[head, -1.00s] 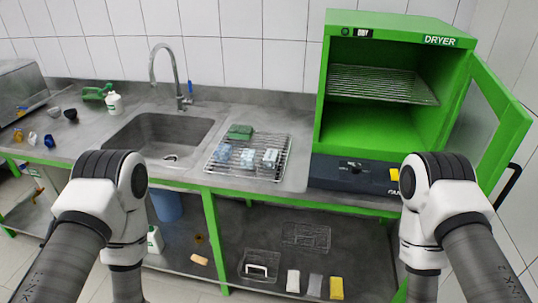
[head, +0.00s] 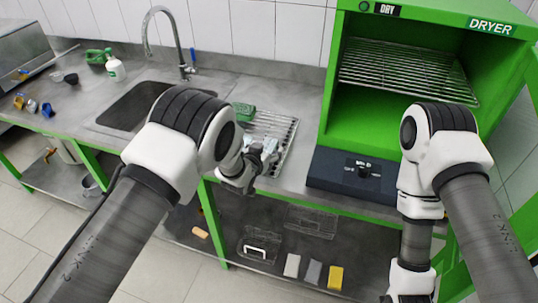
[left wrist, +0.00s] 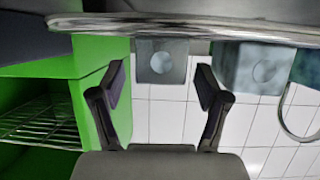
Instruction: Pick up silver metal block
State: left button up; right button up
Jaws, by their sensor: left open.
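In the left wrist view, a silver-grey metal block (left wrist: 162,62) with a round mark on its face appears between the fingertips of my left gripper (left wrist: 160,84). The gripper is open, its two dark fingers on either side of the block with gaps. In the head view my left gripper (head: 268,152) is over the right part of the wire rack (head: 283,124) and hides most of the blocks there. My right arm hangs on the right side; its gripper is outside the head view.
A second blue-grey block (left wrist: 247,68) is close beside the first. A green block (head: 243,112) lies at the rack's back. The green dryer (head: 370,118) stands open to the right. The sink (head: 130,108) is to the left.

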pick_arm(q)
jog(key=x, duration=0.3)
jog(key=shift+s+f, duration=0.1)
jog(key=shift+s+a+r, duration=0.1)
jog(key=shift+s+r, duration=0.05)
jog(key=shift+r, duration=0.05)
jog(key=shift+c, duration=1.3)
grip_shut()
